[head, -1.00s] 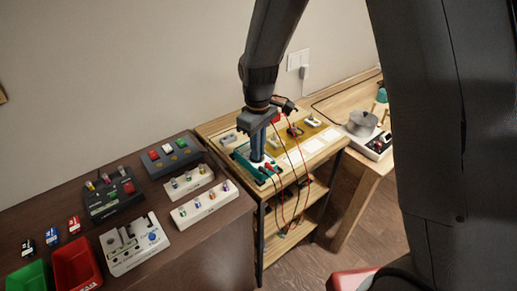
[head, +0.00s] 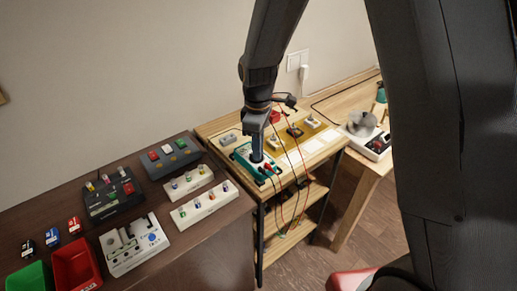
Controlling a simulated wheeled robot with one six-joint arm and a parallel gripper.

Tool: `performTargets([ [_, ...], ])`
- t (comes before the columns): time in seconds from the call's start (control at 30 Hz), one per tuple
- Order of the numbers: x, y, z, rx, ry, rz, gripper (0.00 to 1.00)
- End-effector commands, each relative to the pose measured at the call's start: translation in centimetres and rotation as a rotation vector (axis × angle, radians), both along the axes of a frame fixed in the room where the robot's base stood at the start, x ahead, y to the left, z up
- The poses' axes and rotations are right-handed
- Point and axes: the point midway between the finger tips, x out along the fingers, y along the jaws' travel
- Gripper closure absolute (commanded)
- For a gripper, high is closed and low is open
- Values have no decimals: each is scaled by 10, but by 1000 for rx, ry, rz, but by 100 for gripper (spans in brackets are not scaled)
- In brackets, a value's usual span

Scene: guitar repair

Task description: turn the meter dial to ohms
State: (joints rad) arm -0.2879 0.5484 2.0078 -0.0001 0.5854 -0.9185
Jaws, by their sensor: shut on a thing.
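The meter (head: 244,153) is a teal-edged box lying on the light wooden shelf table, with red and black plugs at its front end. Red and black leads run from it over the table's front edge. My gripper (head: 257,156) points straight down over the middle of the meter. Its fingers are shut at the dial, which they hide, so I cannot read the dial's setting.
A yellow board (head: 290,128) with small parts lies behind and right of the meter. A dark table (head: 200,250) at left holds pedals, white blocks and red and green bins (head: 75,264). A round grey thing (head: 362,123) stands on the right table.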

Motion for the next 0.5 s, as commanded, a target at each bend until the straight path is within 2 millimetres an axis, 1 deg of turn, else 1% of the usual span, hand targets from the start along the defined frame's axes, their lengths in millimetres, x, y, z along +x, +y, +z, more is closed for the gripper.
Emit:
performTargets([
  [0.1, 0, 0, 0, 1, -1, -1, 100],
  [0.13, 0, 0, 0, 1, -1, -1, 87],
  [0.2, 0, 0, 0, 1, -1, -1, 75],
  [0.23, 0, 0, 0, 1, -1, -1, 72],
  [0.5, 0, 0, 0, 0, 0, -1, 72],
])
